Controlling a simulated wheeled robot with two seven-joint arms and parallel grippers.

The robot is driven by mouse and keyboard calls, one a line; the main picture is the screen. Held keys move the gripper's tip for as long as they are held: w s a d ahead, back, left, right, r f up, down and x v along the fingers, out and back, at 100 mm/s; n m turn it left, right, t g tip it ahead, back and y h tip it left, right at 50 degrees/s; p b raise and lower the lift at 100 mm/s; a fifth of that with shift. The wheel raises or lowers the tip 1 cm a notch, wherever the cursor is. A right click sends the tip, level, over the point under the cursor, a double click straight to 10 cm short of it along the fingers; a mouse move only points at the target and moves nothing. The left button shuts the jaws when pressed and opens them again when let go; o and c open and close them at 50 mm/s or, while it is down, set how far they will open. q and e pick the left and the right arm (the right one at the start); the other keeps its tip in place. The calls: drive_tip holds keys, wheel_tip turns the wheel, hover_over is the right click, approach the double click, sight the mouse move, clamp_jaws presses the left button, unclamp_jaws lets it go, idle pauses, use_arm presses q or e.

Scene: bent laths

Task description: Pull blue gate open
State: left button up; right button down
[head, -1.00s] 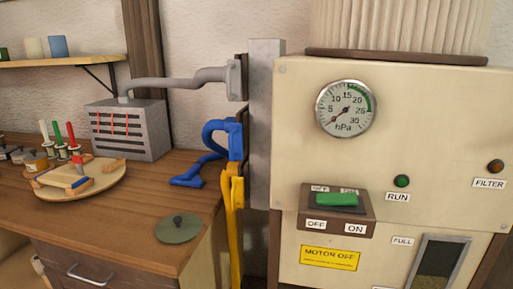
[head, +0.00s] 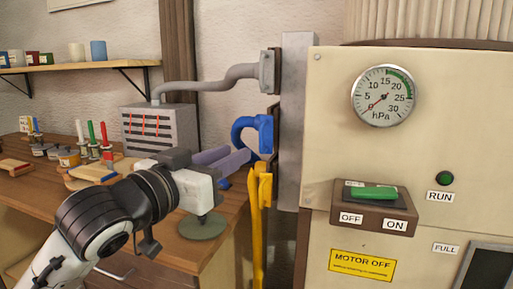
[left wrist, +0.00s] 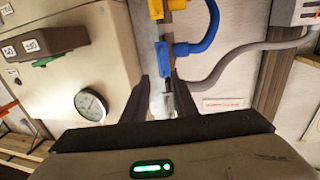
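The blue gate handle (head: 263,134) is a bent blue bar at the left side of the grey duct, above the yellow gate handle (head: 261,190). Its lower part is partly hidden behind my left gripper (head: 238,158). The gripper's two fingers are spread apart and point toward the blue handle from the left, with nothing seen between them. In the left wrist view the blue handle (left wrist: 205,40) lies beyond the fingertips (left wrist: 159,83), with the yellow handle (left wrist: 158,9) at the top. I cannot tell whether a finger touches the blue handle. My right gripper is not in view.
A cream machine with a pressure gauge (head: 384,96) and a green switch (head: 374,193) stands to the right. A grey pipe (head: 210,83) runs above the handle.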

sight(261, 140)
use_arm(q)
drive_tip(key=x, duration=1)
clamp_jaws()
idle(1.3)
